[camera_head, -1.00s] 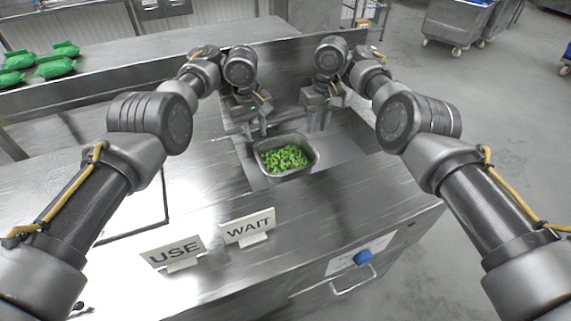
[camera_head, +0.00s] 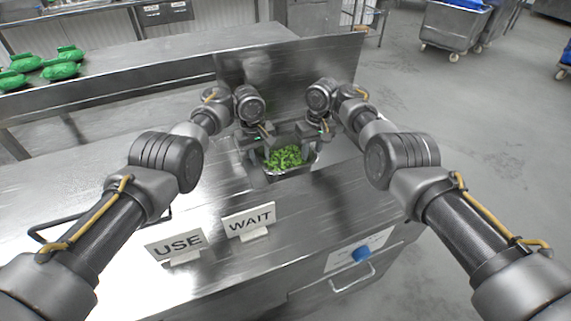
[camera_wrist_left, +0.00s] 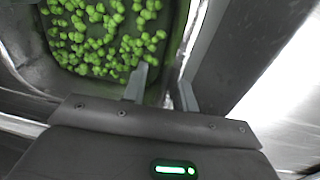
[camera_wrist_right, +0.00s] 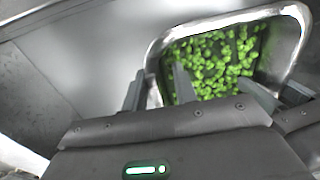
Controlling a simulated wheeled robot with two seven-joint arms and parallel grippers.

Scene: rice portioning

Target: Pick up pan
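The pan (camera_head: 267,176) is a metal tray of green pieces, set in the recess of the steel counter. My left gripper (camera_head: 259,152) is at its left side and my right gripper (camera_head: 313,146) at its right side. In the left wrist view, the left fingers (camera_wrist_left: 161,88) are apart, with the pan wall (camera_wrist_left: 181,42) between them. In the right wrist view, the right fingers (camera_wrist_right: 159,88) are apart on either side of the pan rim (camera_wrist_right: 152,62). Contact with the rim cannot be told.
A USE sign (camera_head: 175,243) and a WAIT sign (camera_head: 249,219) stand on the counter in front. A raised steel panel (camera_head: 290,72) is behind the pan. Green bags (camera_head: 60,71) lie on the back-left table. Grey wheeled bins (camera_head: 455,28) stand far right.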

